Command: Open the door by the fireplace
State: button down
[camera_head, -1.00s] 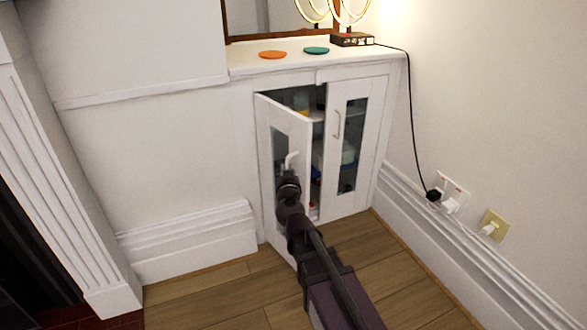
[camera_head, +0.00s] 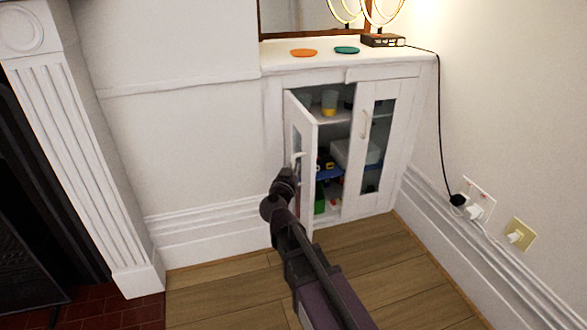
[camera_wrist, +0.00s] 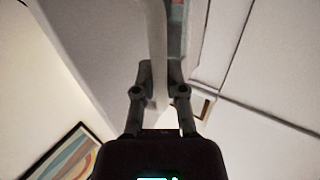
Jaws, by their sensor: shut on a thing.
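The white cabinet by the fireplace has two doors with glass panes. Its left door (camera_head: 304,190) is swung partly open toward me. The right door (camera_head: 371,165) with its bar handle (camera_head: 366,125) looks shut. My gripper (camera_head: 290,170) is at the left door's pale handle (camera_head: 297,158). In the wrist view my gripper (camera_wrist: 159,85) has its fingers closed on the pale handle (camera_wrist: 158,50), one on each side. The fingertips are small and partly hidden in the head view.
Inside the cabinet are shelves with a yellow-based cup (camera_head: 329,103) and a green box (camera_head: 319,198). Orange (camera_head: 303,53) and teal (camera_head: 347,50) discs lie on top. The fireplace surround (camera_head: 95,150) stands left. Wooden floor (camera_head: 385,265) in front is clear.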

jog(key=shift+d, duration=0.15)
jog(key=c, duration=0.7)
grip_release()
jog(key=shift+s, duration=0.2)
jog(key=shift+v, duration=3.65)
jog(key=shift+w, duration=0.1)
